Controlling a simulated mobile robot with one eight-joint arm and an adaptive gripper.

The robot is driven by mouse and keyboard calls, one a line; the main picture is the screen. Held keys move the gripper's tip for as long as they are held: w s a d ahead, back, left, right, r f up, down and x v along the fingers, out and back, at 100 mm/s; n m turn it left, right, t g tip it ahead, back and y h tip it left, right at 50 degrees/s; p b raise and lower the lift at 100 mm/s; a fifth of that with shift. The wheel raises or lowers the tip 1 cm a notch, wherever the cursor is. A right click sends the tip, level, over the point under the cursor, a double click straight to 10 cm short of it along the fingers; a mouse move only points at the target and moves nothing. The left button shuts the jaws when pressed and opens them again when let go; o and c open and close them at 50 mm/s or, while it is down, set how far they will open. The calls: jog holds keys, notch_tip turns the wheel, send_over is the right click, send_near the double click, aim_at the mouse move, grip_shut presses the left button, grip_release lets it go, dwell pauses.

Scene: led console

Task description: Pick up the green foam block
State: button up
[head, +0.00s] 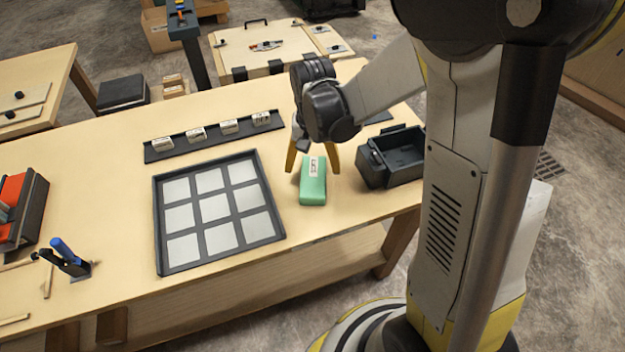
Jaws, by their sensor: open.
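The green foam block (313,188) lies on the wooden table, to the right of a dark tray with several pale square panels. It has a white label with dark marks on its top, toward the far end. My gripper (312,166) is open, with one yellow finger to the left of the block's far end and the other to its right. The fingers look apart from the block. How high the fingertips are above the table is hard to tell from this one view.
The dark panel tray (160,235) is left of the block. A black open bin (404,158) stands close on the right. Behind is a dark rail (215,136) with several labelled pieces. A blue-handled tool (68,255) is at the left front. Bare tabletop lies in front of the block.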

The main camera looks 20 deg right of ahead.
aim_at(313, 175)
notch_tip(313, 175, down, 5)
jog(key=b, duration=0.2)
jog(key=shift+s+b, duration=0.1)
jog(key=shift+b, duration=0.2)
jog(key=c, duration=1)
